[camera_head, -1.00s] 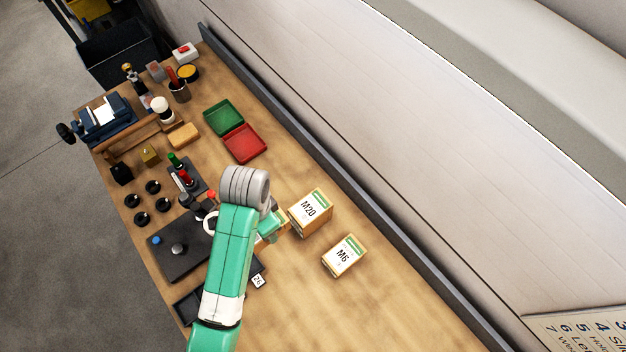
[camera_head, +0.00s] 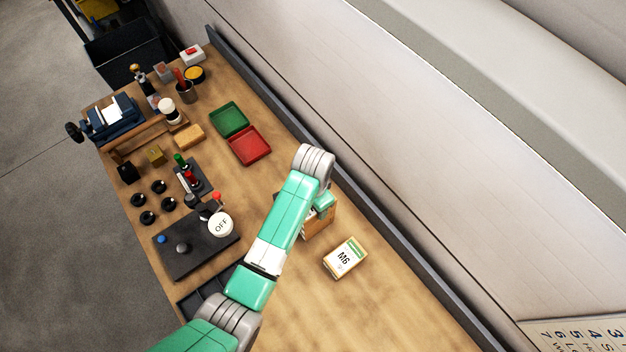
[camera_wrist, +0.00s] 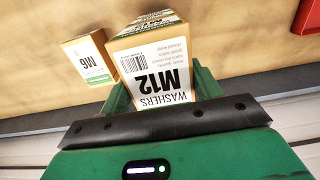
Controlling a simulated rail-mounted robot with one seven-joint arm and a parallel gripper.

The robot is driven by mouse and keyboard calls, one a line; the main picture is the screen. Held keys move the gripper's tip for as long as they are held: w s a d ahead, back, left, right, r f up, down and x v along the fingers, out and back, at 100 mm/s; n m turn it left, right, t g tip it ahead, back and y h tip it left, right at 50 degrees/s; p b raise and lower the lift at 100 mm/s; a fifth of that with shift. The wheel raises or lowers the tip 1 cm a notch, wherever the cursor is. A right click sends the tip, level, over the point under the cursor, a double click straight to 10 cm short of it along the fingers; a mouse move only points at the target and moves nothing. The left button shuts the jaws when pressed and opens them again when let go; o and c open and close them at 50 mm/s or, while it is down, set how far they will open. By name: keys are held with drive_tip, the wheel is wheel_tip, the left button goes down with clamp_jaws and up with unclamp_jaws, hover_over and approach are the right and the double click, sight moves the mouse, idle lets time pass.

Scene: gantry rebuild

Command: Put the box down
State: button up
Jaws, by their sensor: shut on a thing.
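My gripper (camera_wrist: 163,88) is shut on a cardboard box with a white label reading WASHERS M12 (camera_wrist: 155,72). In the head view my gripper (camera_head: 324,203) is above the M20 box (camera_head: 318,226), and my arm hides most of both boxes there. In the wrist view another label and a green band show just beyond the M12 face. I cannot tell whether the M12 box touches the M20 box. The M6 box (camera_head: 345,257) stands apart on the bench, and it also shows in the wrist view (camera_wrist: 88,60).
The wooden bench (camera_head: 300,310) is clear in front of the M6 box. A red tray (camera_head: 249,146) and a green tray (camera_head: 229,119) lie farther back. A dark panel with an OFF disc (camera_head: 221,224) is at left. A dark rail (camera_head: 385,223) edges the wall side.

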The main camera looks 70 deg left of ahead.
drive_tip(key=shift+f, duration=0.1)
drive_tip(key=o, duration=1.3)
wheel_tip(320, 180, up, 12)
